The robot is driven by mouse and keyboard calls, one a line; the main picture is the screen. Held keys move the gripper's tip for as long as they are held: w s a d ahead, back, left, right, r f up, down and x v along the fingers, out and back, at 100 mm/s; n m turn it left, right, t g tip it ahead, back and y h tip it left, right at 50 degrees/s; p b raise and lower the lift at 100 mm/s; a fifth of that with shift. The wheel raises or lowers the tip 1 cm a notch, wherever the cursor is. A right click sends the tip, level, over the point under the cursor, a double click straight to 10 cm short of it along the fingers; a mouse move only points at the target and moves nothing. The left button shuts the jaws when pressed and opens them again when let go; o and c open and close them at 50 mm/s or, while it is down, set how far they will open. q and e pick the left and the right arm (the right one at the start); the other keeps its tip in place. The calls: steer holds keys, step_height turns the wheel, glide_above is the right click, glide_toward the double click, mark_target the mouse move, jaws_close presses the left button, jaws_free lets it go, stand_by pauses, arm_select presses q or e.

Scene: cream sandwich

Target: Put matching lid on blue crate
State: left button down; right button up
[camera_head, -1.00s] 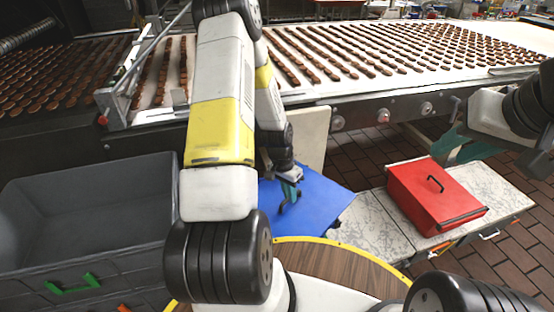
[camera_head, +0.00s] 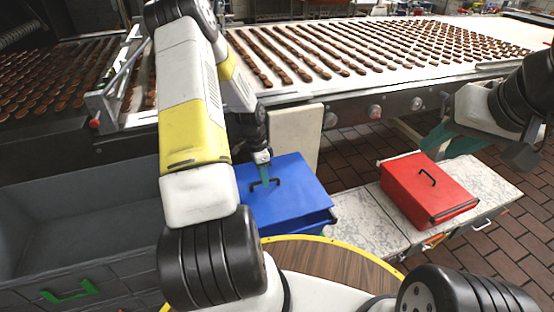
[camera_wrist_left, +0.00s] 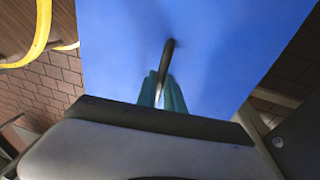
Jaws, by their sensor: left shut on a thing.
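The blue lid (camera_head: 300,180) is a flat panel with a black handle (camera_head: 272,182). My left gripper (camera_head: 264,176) is shut on that handle. In the left wrist view its teal fingers (camera_wrist_left: 163,92) close around the handle (camera_wrist_left: 167,62), and the blue lid (camera_wrist_left: 230,50) fills the middle. The blue crate (camera_head: 318,226) shows only as a narrow strip below the lid's near right edge. The lid lies over the crate; whether it is fully seated I cannot tell. My right gripper (camera_head: 453,142) appears open and empty, above the red lidded crate (camera_head: 420,192).
The red crate stands on a pale worn bench (camera_head: 365,222) to the right. A large grey bin (camera_head: 90,215) with a green handle is at left. A conveyor (camera_head: 340,92) with rows of chocolate bars runs across the back. A beige panel (camera_head: 297,137) stands behind the lid.

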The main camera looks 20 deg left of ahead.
arm_select(q)
step_height(320, 180, down, 8)
steer(key=shift+r, duration=0.2)
stand_by(0.6)
stand_by(0.5)
steer(key=c, duration=1.4)
jaws_free()
steer(key=shift+o, duration=0.2)
steer(key=r, duration=0.5)
steer(key=a+r, duration=0.1)
steer(key=r, duration=0.1)
steer(key=shift+w+a+r, duration=0.1)
steer(key=shift+w+r, duration=0.1)
steer(key=shift+r, duration=0.1)
